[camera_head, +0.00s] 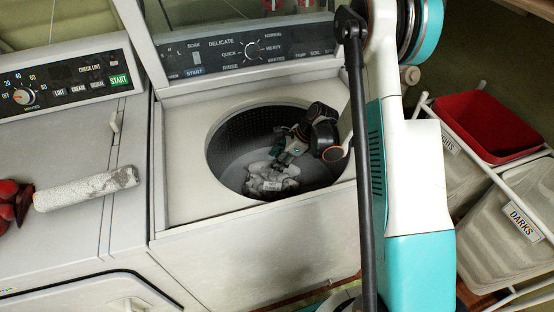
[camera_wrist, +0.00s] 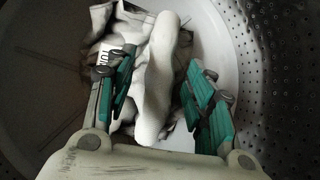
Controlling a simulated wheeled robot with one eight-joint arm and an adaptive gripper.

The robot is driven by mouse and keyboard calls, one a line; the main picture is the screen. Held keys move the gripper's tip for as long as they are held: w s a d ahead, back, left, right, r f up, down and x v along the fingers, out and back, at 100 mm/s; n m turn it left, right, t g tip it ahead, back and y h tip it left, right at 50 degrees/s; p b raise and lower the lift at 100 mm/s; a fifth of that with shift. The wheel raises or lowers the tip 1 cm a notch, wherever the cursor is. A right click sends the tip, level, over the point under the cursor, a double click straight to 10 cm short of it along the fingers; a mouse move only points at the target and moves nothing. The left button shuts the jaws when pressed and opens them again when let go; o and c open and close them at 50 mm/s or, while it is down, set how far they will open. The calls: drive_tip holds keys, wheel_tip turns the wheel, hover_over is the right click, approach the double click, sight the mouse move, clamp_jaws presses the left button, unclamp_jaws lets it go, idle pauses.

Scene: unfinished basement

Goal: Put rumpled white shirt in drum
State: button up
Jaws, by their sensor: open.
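The rumpled white shirt (camera_head: 268,180) lies at the bottom of the washer drum (camera_head: 235,140), toward the near side. In the wrist view the shirt (camera_wrist: 158,75) is a crumpled pile with a long white fold and a dark-lettered tag. My gripper (camera_head: 283,160) reaches down inside the drum, just above the shirt. In the wrist view my gripper (camera_wrist: 160,95) is open, with its green fingers on either side of the long white fold. The perforated drum wall (camera_wrist: 270,50) is close to the right finger. Whether the fingers touch the cloth is unclear.
The washer's rim (camera_head: 190,190) surrounds the opening. A dryer (camera_head: 70,150) on the left carries a lint-covered white roller (camera_head: 86,188) and a red object (camera_head: 12,200). A laundry sorter with a "DARKS" bag (camera_head: 515,225) and a red bin (camera_head: 487,125) stands right.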

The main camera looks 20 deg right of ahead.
drive_tip(key=shift+r, duration=0.1)
drive_tip(key=shift+r+p, duration=0.25)
drive_tip(key=shift+p, duration=0.1)
drive_tip(key=p+v, duration=0.5)
drive_tip(key=v, duration=0.7)
drive_tip(key=shift+r, duration=0.25)
